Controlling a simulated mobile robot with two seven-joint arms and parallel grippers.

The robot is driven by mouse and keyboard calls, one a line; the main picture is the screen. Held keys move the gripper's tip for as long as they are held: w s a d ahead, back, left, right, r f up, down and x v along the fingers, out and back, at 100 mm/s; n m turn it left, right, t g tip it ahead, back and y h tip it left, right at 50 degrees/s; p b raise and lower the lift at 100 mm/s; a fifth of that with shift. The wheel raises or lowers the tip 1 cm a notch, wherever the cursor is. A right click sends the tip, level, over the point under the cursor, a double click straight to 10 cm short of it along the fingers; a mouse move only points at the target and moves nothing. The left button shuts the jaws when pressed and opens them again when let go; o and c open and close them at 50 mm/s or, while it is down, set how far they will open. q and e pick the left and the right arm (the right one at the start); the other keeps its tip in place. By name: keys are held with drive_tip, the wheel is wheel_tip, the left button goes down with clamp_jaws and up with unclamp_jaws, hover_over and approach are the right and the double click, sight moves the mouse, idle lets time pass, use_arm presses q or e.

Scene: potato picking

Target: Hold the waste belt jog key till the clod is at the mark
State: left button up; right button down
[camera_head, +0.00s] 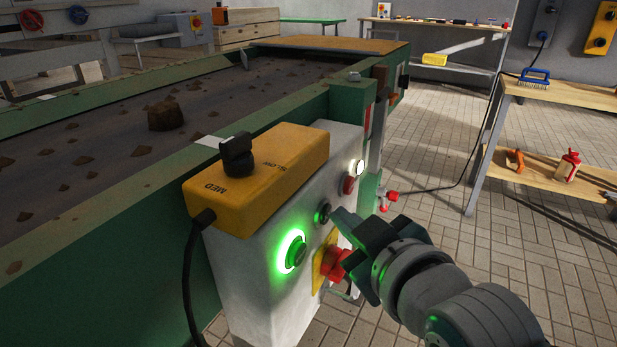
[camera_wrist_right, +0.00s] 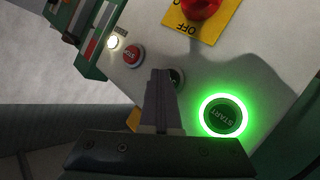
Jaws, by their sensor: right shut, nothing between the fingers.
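The brown clod (camera_head: 165,117) sits on the dark waste belt (camera_head: 100,140), close to the white mark (camera_head: 208,141) on the near green side wall. I cannot tell whether it is exactly level with the mark. A black round key (camera_head: 322,213) is on the front of the pale control box (camera_head: 262,262); it shows partly in the right wrist view (camera_wrist_right: 178,77). My right gripper (camera_head: 341,217) is shut and empty, its fingertips right at this key and partly hiding it in the wrist view. I cannot tell whether they press it. My left gripper is not in view.
Close by are the green-lit START button (camera_head: 294,251), the red STOP button (camera_head: 349,184), a white lamp (camera_head: 358,167) and a red switch (camera_head: 332,264) on a yellow plate. A yellow speed box (camera_head: 272,160) sits on top. A wooden bench (camera_head: 545,170) stands right.

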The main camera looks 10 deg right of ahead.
drive_tip(key=shift+s+d+r, duration=0.1)
drive_tip(key=shift+s+d+p, duration=0.4)
drive_tip(key=shift+d+p, duration=0.15)
drive_tip(key=shift+d, duration=0.05)
drive_tip(key=s+d+p, duration=0.1)
drive_tip(key=d, duration=0.1)
drive_tip(key=s+d+p, duration=0.1)
drive_tip(key=d, duration=0.1)
drive_tip(key=shift+s, duration=0.4)
idle(0.8)
